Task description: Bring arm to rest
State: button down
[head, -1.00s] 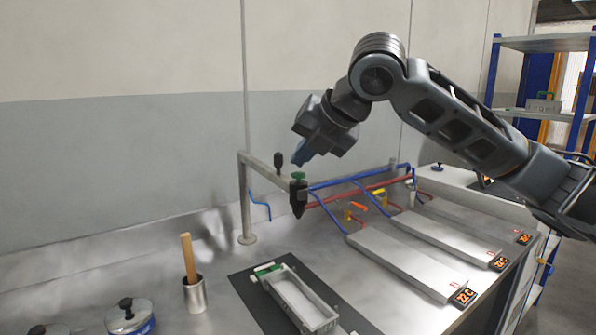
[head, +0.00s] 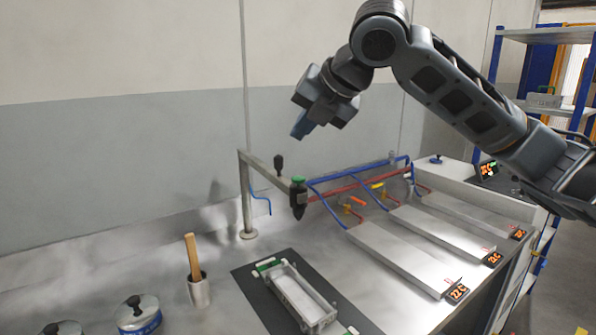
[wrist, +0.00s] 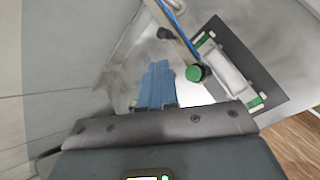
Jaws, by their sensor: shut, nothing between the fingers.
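My gripper (head: 301,126) hangs in the air above the steel bench, with its blue fingers pointing down and left. Its blue fingers (wrist: 157,85) also show close together in the wrist view, with nothing between them. Below it in the head view is a black tool with a green cap (head: 298,197), hanging from a metal stand (head: 246,205). The green cap (wrist: 194,73) shows just right of the fingers in the wrist view. My arm reaches in from the right and is raised and bent.
A grey tray (head: 302,298) lies on a dark mat (head: 262,304). A wooden-handled tool stands in a metal cup (head: 198,291), beside a lidded pot (head: 137,314). Heating plates (head: 402,260) with blue and red pipes fill the right. A blue shelf (head: 494,75) stands behind. Air around my gripper is clear.

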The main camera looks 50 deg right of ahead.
dwell(0.8)
jog(key=w+a+f+m+t+y, duration=0.1)
jog(key=w+a+m+t+y, duration=0.3)
jog(key=a, duration=0.5)
jog(key=w+a+f+m+t+y, duration=0.1)
jog(key=w+a+m+t+y, duration=0.2)
jog(key=a+m, duration=0.45)
jog(key=s+a+f+m+t+h, duration=0.25)
jog(key=s+a+f+m, duration=0.2)
jog(key=f, duration=0.25)
jog(key=s+a+f+m+g+h, duration=0.1)
jog(key=s+a+f+m+h, duration=0.1)
jog(key=s+f+m, duration=0.45)
jog(key=s+a+f+m+h, duration=0.2)
jog(key=s+f+m, duration=0.1)
jog(key=s+f, duration=0.65)
jog(key=s+d+f+g, duration=0.1)
jog(key=s+f, duration=0.1)
jog(key=s, duration=0.9)
jog(key=s+d+f+g+y, duration=0.1)
jog(key=s+f, duration=0.1)
jog(key=s, duration=0.9)
jog(key=shift+s+g, duration=0.35)
jog(key=shift+s, duration=0.05)
